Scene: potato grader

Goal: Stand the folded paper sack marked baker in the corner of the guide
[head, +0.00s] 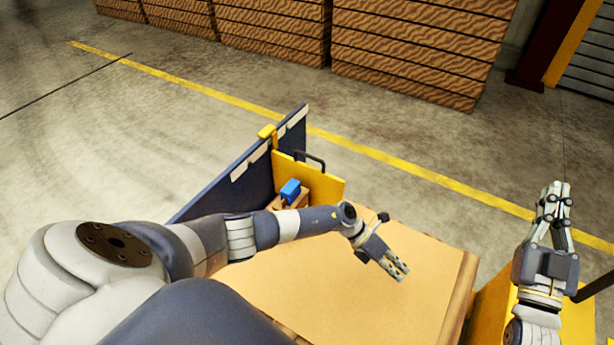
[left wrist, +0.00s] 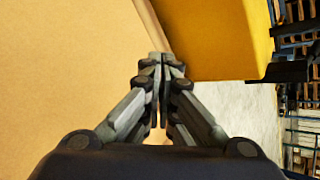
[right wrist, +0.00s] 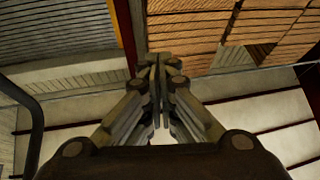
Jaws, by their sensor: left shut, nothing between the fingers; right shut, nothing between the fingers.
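I cannot make out a folded paper sack marked baker in any view. The guide seems to be the long dark blue panel (head: 245,172) and the yellow panel (head: 325,185), which meet in a corner at the back left of the tan tabletop (head: 330,275). My left gripper (head: 403,273) is shut and empty above the tabletop; its fingers also show in the left wrist view (left wrist: 160,62). My right gripper (head: 560,188) is shut and empty, raised at the right beyond the table; it also shows in the right wrist view (right wrist: 160,62). My left arm hides part of the table and guide.
A small blue block (head: 290,190) sits on a wooden piece inside the corner. A dark handle (head: 312,157) stands behind the yellow panel. A yellow surface (head: 492,308) lies right of the table. Wooden crates (head: 410,50) stand far back across open floor.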

